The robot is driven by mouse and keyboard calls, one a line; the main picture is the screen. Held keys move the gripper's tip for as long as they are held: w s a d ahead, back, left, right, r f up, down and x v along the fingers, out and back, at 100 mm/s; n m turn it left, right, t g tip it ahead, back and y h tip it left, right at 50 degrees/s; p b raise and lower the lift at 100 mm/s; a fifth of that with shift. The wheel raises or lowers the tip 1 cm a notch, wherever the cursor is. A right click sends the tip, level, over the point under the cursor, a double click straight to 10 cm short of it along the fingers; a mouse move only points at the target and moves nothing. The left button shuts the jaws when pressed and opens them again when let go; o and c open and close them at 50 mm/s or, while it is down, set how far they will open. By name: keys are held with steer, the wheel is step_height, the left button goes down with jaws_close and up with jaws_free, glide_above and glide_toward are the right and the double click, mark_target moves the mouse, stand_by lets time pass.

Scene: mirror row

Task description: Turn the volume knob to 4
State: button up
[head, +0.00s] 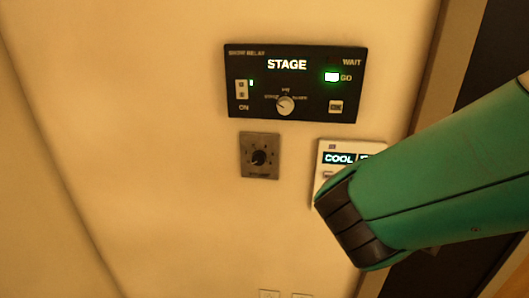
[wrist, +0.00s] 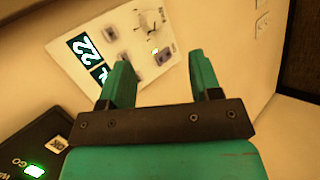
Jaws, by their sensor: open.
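A small grey wall plate (head: 245,170) with a round dark knob (head: 260,157) shows in the head view, below the black panel. Marks ring the knob, but its label and numbers are too small to read, and I cannot tell its setting. The plate is not visible in the wrist view. My gripper (wrist: 160,65) is open and empty in the wrist view, its two green fingers in front of the white thermostat panel (wrist: 118,40). In the head view my arm hides the gripper and lies to the right of the knob plate.
The black STAGE panel (head: 310,105) has a light dial (head: 285,105), a switch, a button and a lit green GO light. The white panel (head: 326,147) reading COOL is partly behind my arm. Bare wall lies left of the knob plate. A dark door frame edge stands right.

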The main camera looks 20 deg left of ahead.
steer(key=s+a+n+t, duration=0.1)
steer(key=a+n+t, duration=0.25)
steer(key=a, duration=0.25)
steer(key=n+t+y, duration=0.4)
steer(key=n+y, duration=0.2)
steer(key=n, duration=0.1)
glide_toward(258, 161)
steer(key=shift+h, duration=0.3)
steer(key=p+x, duration=0.1)
steer(key=x, duration=0.8)
steer(key=shift+w+a+r, duration=0.1)
steer(key=shift+w+a, duration=0.05)
steer(key=shift+a, duration=0.1)
steer(key=c, duration=0.9)
